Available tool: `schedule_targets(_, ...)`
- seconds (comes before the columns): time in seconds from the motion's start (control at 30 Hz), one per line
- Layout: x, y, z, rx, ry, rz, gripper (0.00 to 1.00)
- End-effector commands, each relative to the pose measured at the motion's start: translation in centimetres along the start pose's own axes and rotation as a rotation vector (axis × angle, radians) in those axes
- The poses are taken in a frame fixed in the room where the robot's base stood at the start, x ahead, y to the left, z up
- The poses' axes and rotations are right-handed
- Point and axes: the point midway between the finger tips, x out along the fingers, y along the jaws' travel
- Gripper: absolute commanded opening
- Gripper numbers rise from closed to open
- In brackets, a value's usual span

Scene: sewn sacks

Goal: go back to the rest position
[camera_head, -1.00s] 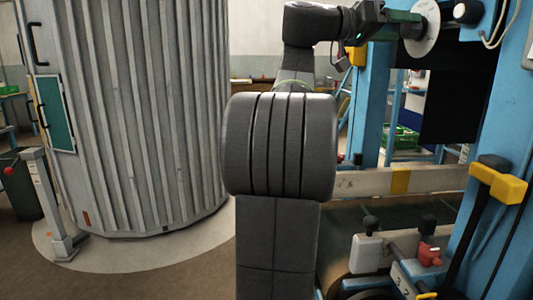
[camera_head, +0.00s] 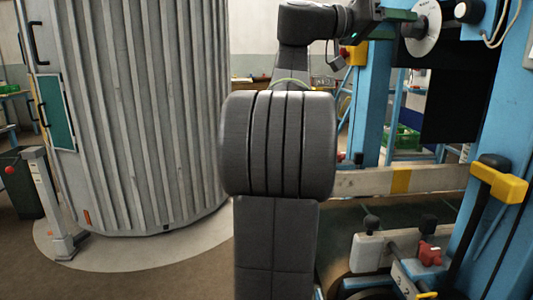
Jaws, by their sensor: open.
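My arm rises in the middle of the view and bends to the right at the top. My gripper (camera_head: 398,24) is at its end, at the upper right, small and partly hidden by my wrist. Its dark jaws stand apart, and I see nothing held between them.
A large grey ribbed cylinder (camera_head: 150,120) stands at the left on a pale round floor base. A yellow bracket (camera_head: 500,184) sticks out at the right. Grey blocks with black knobs (camera_head: 371,250) stand at the lower right. Open floor (camera_head: 130,280) lies at the lower left.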

Motion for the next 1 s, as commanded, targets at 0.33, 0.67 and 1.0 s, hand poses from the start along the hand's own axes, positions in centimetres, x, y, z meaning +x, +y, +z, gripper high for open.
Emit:
schedule_targets(0.33, -6.6, 0.0, -0.1, 0.0, 0.001, -0.004, 0.63)
schedule_targets(0.67, -8.7, 0.0, 0.2, 0.001, -0.003, 0.004, 0.63)
schedule_targets(1.0, -2.7, 0.1, 0.1, 0.001, -0.002, 0.005, 0.63)
